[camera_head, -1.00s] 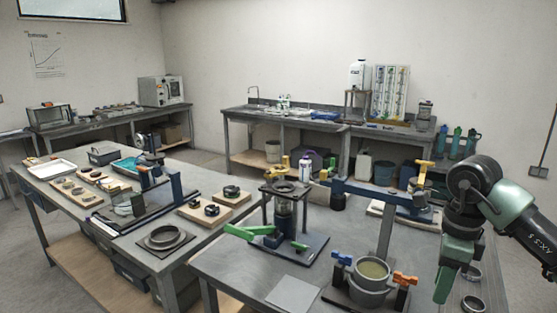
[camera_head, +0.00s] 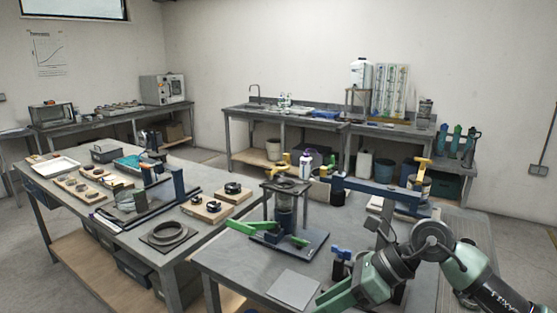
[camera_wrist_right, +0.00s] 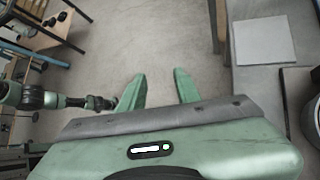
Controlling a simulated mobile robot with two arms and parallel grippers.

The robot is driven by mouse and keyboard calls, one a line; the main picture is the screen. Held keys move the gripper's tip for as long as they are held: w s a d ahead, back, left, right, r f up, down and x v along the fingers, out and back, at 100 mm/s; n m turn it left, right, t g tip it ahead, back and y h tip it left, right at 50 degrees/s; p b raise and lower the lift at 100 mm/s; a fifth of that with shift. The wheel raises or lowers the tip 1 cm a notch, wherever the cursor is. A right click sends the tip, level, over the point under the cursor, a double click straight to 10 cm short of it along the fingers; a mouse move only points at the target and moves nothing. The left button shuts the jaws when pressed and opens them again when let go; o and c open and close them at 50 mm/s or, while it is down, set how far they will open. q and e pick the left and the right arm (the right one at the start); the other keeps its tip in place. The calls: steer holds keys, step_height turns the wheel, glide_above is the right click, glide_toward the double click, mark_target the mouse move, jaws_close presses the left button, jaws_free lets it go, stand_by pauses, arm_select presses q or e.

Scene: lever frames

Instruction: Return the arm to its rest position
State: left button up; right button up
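My right arm (camera_head: 435,240) comes in from the right in the head view, low over the near bench. Its green gripper (camera_head: 338,300) points down and left at the bottom edge, in front of the pot stand. In the right wrist view its two green fingers (camera_wrist_right: 160,82) are spread apart with nothing between them, over bare floor beside the bench. Another green and grey arm, likely my left (camera_wrist_right: 45,99), shows at the left of that view. Its far end is partly behind a right finger, and its finger state is not clear. It is not in the head view.
The near bench (camera_head: 225,260) holds a stand with green handles (camera_head: 285,215), a grey plate (camera_head: 293,288) and a long blue lever (camera_head: 380,192). A blue clamp (camera_head: 341,253) sits close to my right gripper. A second bench (camera_head: 60,205) stands left. Floor shows between benches.

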steer(key=s+a+r+m+t+y, duration=0.3)
steer(key=a+r+m+y, duration=0.3)
steer(key=a+r+y, duration=0.45)
steer(key=w+d+r+m+t, duration=0.3)
steer(key=d+m+t, duration=0.1)
steer(key=m+t, duration=0.65)
steer(key=w+d+f+m+t+h, duration=0.1)
steer(key=d+f+m+t+h, duration=0.2)
steer(key=d+f+m+h, duration=1.55)
steer(key=s+f+m+g+h, duration=0.2)
steer(key=s+f+m+g, duration=0.5)
steer(key=s+f+m, duration=0.3)
steer(key=s+f+m+g, duration=0.1)
steer(key=s+f+g, duration=0.2)
steer(key=s+f, duration=0.35)
steer(key=s+f+m+g, duration=0.1)
steer(key=s+f+g, duration=0.25)
steer(key=s, duration=0.65)
step_height(320, 180, down, 26)
steer(key=s+r+g, duration=0.1)
steer(key=s+d+f+g, duration=0.1)
steer(key=s+d+f, duration=0.1)
steer(key=s+f, duration=1.4)
steer(key=shift+s+f+n+g+y, duration=0.15)
steer(key=shift+s+n+g+y, duration=0.15)
steer(key=shift+s, duration=0.1)
